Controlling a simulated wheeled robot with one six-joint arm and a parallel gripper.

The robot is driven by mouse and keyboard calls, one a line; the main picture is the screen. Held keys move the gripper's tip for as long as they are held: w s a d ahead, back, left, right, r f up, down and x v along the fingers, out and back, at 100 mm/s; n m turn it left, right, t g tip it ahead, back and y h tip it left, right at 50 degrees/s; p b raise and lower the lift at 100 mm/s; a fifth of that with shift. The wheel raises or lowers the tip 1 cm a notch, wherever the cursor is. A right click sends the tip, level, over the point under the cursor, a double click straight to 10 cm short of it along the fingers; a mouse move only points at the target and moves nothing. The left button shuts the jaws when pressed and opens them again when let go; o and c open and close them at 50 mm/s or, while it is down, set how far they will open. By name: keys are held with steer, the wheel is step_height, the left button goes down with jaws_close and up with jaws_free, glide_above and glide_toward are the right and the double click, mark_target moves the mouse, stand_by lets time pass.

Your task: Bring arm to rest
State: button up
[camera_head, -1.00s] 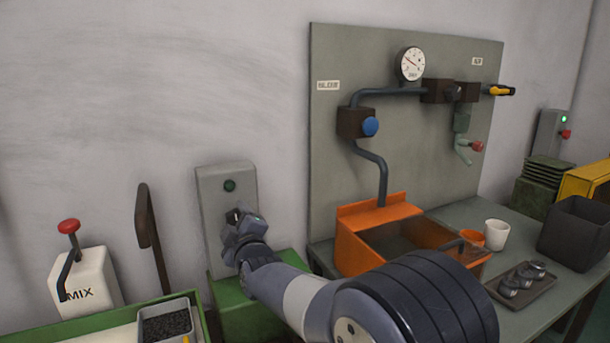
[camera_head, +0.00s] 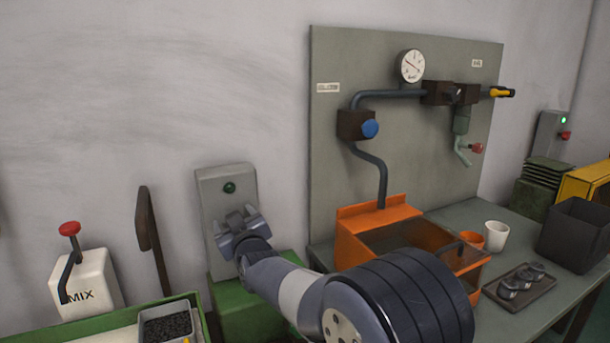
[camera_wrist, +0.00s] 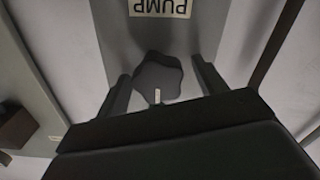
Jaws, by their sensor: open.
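My gripper (camera_head: 240,219) is open in front of the grey control box (camera_head: 226,181) on the wall in the head view. In the wrist view its two fingers (camera_wrist: 160,88) stand to either side of a dark lobed knob (camera_wrist: 158,77), with gaps between them and the knob. The knob has a small pale mark on its lower edge. A label reading PUMP (camera_wrist: 160,7) appears upside down beyond it. In the head view my gripper hides the knob.
A green stand (camera_head: 240,307) is below the box. A brown lever (camera_head: 147,225) and a white MIX box with a red-knobbed handle (camera_head: 84,283) are to the left. To the right are an orange basin (camera_head: 352,243), a grey pipe panel (camera_head: 335,140) and a table with cups.

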steer(key=m+p, duration=0.1)
steer(key=m, duration=0.2)
steer(key=shift+d+r+m+p, duration=0.1)
steer(key=shift+r+m+p, duration=0.05)
steer(key=shift+m+p, duration=0.2)
steer(key=m+p, duration=0.2)
steer(key=shift+d+m+p, duration=0.1)
steer(key=shift+m+p, duration=0.25)
steer(key=shift+p, duration=0.05)
steer(key=m+p, duration=0.2)
steer(key=p, duration=0.1)
steer(key=shift+w+m, duration=0.1)
steer(key=shift+m, duration=0.2)
steer(key=shift+m+p, duration=0.55)
steer(key=shift+m, duration=0.05)
steer(key=shift+f, duration=0.25)
